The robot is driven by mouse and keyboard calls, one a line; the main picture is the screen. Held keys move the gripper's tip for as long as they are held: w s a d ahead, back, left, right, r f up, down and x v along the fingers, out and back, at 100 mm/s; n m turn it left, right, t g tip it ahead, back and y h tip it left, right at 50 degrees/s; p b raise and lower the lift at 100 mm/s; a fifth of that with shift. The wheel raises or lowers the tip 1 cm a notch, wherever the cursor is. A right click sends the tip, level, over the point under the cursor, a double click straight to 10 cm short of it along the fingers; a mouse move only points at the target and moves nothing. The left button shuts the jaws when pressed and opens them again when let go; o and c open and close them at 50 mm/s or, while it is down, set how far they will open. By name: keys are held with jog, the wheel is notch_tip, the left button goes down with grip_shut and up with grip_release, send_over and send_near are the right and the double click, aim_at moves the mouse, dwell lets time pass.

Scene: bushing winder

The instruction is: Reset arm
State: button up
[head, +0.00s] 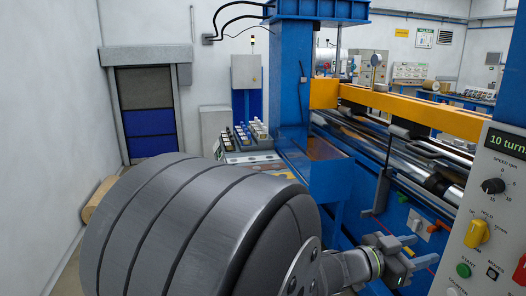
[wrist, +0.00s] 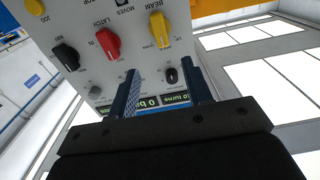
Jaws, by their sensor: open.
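My gripper (head: 416,252) is at the lower right of the head view, left of the control panel (head: 450,255). Its two fingers are apart with nothing seen between them. In the wrist view the blue fingers (wrist: 162,75) are spread, and the panel (wrist: 100,15) appears upside down beyond them. A yellow beam knob (wrist: 160,29), a red latch knob (wrist: 107,43) and a black knob (wrist: 66,56) show there. The display (wrist: 172,99), partly reading "turns", shows between the fingers. I cannot tell whether the fingertips touch the panel.
The winder's blue column (head: 290,80) and orange beam (head: 420,112) stand behind the gripper, with steel rollers (head: 445,185) below the beam. A yellow knob (head: 477,233) and a green start button (head: 463,270) are on the panel. A door (head: 148,105) is at the back left.

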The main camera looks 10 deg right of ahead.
aim_at(471, 235)
jog(key=d, duration=1.6)
jog(key=shift+d, duration=0.35)
jog(key=m, duration=0.3)
jog(key=shift+a, duration=0.2)
jog(key=m, duration=0.5)
jog(key=shift+m, duration=0.4)
jog(key=shift+a, duration=2)
